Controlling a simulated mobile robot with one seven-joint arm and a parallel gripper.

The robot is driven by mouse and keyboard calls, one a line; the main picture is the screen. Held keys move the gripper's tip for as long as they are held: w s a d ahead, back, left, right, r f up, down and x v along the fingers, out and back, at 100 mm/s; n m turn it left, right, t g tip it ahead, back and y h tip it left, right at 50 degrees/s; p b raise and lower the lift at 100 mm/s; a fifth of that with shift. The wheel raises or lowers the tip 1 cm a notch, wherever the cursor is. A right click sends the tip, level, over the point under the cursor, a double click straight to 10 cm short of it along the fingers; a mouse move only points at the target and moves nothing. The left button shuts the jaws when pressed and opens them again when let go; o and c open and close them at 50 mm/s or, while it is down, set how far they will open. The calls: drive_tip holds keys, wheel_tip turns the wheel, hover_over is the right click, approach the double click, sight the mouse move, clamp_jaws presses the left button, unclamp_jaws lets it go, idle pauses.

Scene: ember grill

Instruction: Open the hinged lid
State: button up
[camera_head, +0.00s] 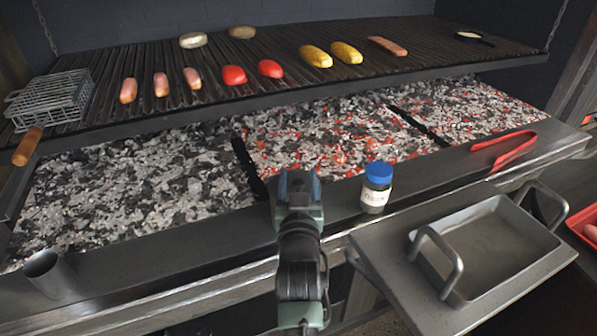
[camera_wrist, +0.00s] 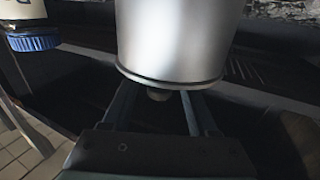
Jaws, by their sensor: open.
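In the wrist view, which appears upside down, a smooth metal vessel (camera_wrist: 180,40) fills the top middle. Its dark-rimmed end faces my gripper (camera_wrist: 157,93), and a small pale knob (camera_wrist: 158,96) shows at that end between the fingers. The fingers are apart, one on each side of the knob; I cannot tell whether they touch anything. No hinge shows, and I cannot tell whether this end is the lid. In the head view, my gripper (camera_head: 297,180) is above the grill's front ledge, left of a blue-capped jar (camera_head: 375,197). The vessel is hidden there.
The jar's blue cap (camera_wrist: 33,42) also shows in the wrist view. Glowing coals (camera_head: 320,135) lie behind the ledge under a grate (camera_head: 120,60) with food. A wire basket (camera_head: 52,98), metal cup (camera_head: 48,275), red tongs (camera_head: 505,148) and grey tray (camera_head: 500,250) stand around.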

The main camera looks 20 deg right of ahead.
drive_tip(key=shift+x, duration=0.9)
clamp_jaws()
idle(0.9)
